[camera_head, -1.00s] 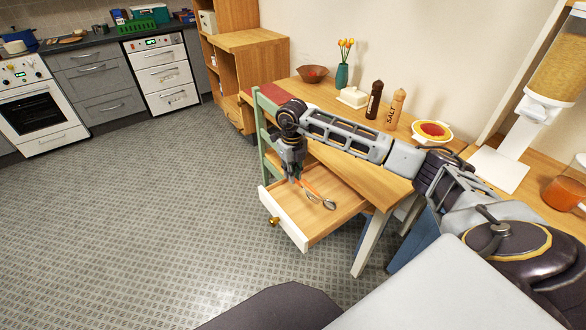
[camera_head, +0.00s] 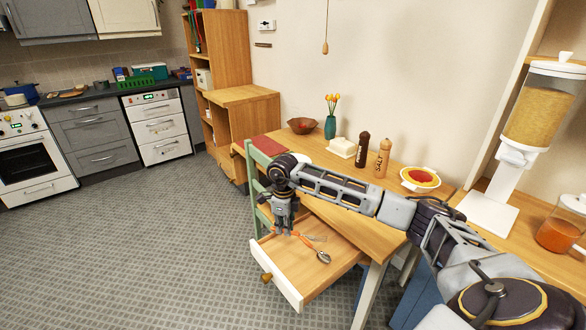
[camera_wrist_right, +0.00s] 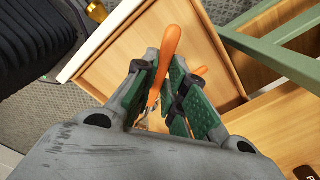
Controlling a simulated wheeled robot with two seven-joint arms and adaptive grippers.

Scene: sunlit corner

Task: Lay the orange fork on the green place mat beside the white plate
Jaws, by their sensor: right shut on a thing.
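My right gripper (camera_head: 284,228) is over the open drawer (camera_head: 340,256), fingers down. In the right wrist view its fingers (camera_wrist_right: 165,98) are shut around an orange handle, which I take for the orange fork (camera_wrist_right: 169,50). A grey metal end, probably the fork's (camera_head: 318,238), shows beside the gripper in the head view. A spoon (camera_head: 323,257) with an orange handle lies in the drawer; a second orange handle (camera_wrist_right: 201,71) shows past the finger in the wrist view. A sliver of the white plate (camera_head: 304,158) shows behind my arm. The green mat cannot be made out. My left gripper is not in view.
A green chair (camera_head: 257,185) stands close left of the drawer. The wooden table (camera_head: 400,212) holds a red mat (camera_head: 269,146), brown bowl (camera_head: 302,125), vase (camera_head: 330,127), butter dish (camera_head: 342,147), dark pepper mill (camera_head: 363,150), salt mill (camera_head: 382,158) and food bowl (camera_head: 420,179).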

